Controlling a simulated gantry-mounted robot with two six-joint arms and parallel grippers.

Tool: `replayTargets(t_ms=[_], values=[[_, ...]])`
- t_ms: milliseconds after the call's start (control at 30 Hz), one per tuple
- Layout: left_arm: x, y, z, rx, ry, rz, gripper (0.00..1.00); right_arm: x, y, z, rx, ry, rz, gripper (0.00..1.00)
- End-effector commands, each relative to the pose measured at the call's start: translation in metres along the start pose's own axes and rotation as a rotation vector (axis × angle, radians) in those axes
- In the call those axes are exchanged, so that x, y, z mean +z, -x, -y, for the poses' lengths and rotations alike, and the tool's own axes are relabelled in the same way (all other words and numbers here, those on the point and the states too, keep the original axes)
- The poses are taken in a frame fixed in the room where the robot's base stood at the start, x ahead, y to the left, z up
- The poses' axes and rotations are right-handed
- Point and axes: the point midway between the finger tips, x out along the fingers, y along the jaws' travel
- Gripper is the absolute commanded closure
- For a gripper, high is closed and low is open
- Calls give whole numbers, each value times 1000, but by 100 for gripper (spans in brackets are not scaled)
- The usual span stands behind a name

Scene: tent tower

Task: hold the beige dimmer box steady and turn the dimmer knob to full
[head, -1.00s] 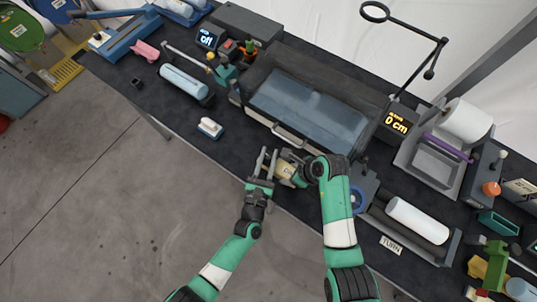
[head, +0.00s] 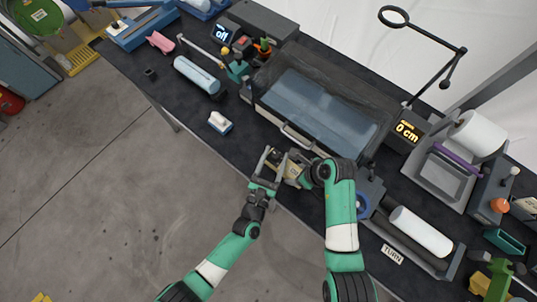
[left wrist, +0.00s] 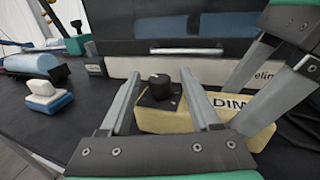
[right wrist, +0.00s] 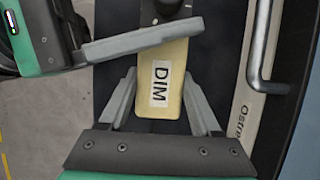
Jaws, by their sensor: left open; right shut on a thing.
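The beige dimmer box (left wrist: 170,122) lies on the dark table near its front edge, with a DIM label (right wrist: 160,84) on top. Its black dimmer knob (left wrist: 160,86) stands on a dark plate at one end. My right gripper (right wrist: 160,98) is shut on the box, one finger along each long side. My left gripper (left wrist: 158,76) is open, its fingers on either side of the knob with visible gaps. In the head view, the left gripper (head: 275,154) partly hides the box (head: 291,169) and the knob.
A large dark case with a blue window (head: 318,108) and a front handle stands right behind the box. A white-and-blue block (head: 220,122) sits to the left. A blue wheel and roller (head: 420,232) are to the right. The table front edge is close to both grippers.

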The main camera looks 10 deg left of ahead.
Motion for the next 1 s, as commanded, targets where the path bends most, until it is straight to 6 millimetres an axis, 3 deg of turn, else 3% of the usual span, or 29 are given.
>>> replayTargets(t_ms=[300, 500, 867, 1000], values=[[-1, 73, 1, -5, 1, -3, 37, 0, 0, 0, 0, 0, 1, 98], [0, 105, 1, -3, 0, -1, 37, 0, 0, 0, 0, 0, 0, 98], [0, 112, 0, -1, 0, 0, 37, 0, 0, 0, 0, 0, 0, 98], [4, 110, -3, 5, -85, 15, 37, 0, 0, 0, 0, 0, 0, 98]])
